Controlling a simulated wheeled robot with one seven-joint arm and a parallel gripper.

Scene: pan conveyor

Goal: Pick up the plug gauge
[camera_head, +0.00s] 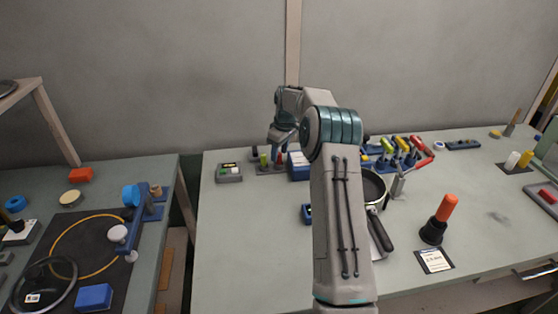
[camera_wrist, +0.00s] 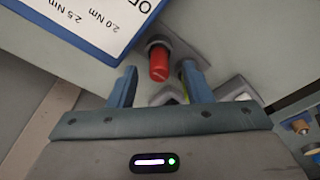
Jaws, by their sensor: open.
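In the wrist view, a red cylindrical piece (camera_wrist: 159,64), which may be the plug gauge, stands in a grey holder (camera_wrist: 186,50) and lies between my fingertips in the picture. My gripper (camera_wrist: 158,77) is open, its two blue fingers spread on either side; contact is not clear. A yellow-green piece is partly hidden behind the right finger. In the head view, my gripper (camera_head: 281,138) is above the back left of the bench, near a small red piece (camera_head: 279,156) and a green piece (camera_head: 263,161).
A blue-edged card of torque values (camera_wrist: 75,22) lies close by in the wrist view. In the head view, a pan (camera_head: 372,188), a row of coloured-handled tools (camera_head: 402,148) and an orange-handled black piece (camera_head: 443,212) stand right. The bench's front left is clear.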

